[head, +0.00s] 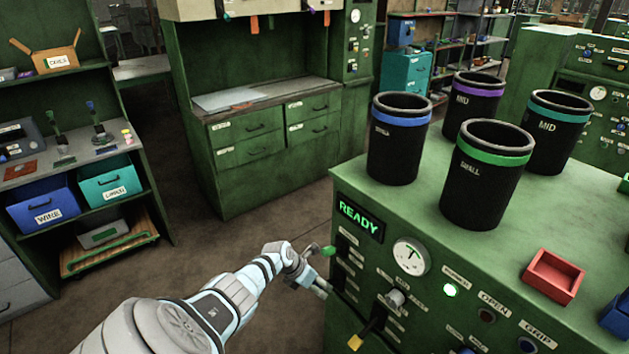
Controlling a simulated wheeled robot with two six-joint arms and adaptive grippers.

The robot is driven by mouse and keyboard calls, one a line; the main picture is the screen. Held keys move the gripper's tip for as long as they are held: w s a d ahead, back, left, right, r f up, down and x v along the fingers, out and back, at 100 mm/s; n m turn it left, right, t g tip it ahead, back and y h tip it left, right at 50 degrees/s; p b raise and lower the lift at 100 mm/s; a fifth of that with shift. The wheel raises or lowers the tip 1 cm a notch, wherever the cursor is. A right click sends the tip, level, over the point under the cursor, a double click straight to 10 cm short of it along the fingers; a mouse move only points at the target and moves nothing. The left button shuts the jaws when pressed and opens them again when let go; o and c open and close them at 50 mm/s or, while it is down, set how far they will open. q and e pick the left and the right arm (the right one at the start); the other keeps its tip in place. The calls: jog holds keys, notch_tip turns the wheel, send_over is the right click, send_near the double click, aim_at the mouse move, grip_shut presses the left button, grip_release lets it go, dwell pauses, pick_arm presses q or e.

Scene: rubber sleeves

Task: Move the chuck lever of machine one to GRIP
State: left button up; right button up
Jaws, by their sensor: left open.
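Machine one appears to be the green cabinet (560,215) at the right, with a lit READY display (358,217). A lever with a yellow tip (356,341) sticks out low on its front panel. A green knob (328,250) shows higher up at the panel's left edge. I cannot tell which of these is the chuck lever. OPEN (493,301) and GRIP (538,333) labels stand further right on the panel. My left gripper (322,272) is open beside the panel's left edge, just below the green knob; I cannot tell whether it touches anything. My right gripper is out of view.
A round gauge (411,257), a grey knob (395,298) and a lit green lamp (450,290) sit on the panel. Several black cups, including a green-banded one (487,185), and a red tray (553,277) stand on top. The floor (230,258) behind my arm is clear.

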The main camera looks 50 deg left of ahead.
pick_arm(q)
jog(key=shift+s+a+r, duration=0.15)
jog(key=shift+s+r, duration=0.1)
jog(key=shift+r, duration=0.25)
jog(key=d+v, duration=0.1)
jog(key=v, duration=0.9)
jog(key=shift+s+a+r, duration=0.3)
jog(key=shift+a+r, duration=0.05)
jog(key=shift+a, duration=0.1)
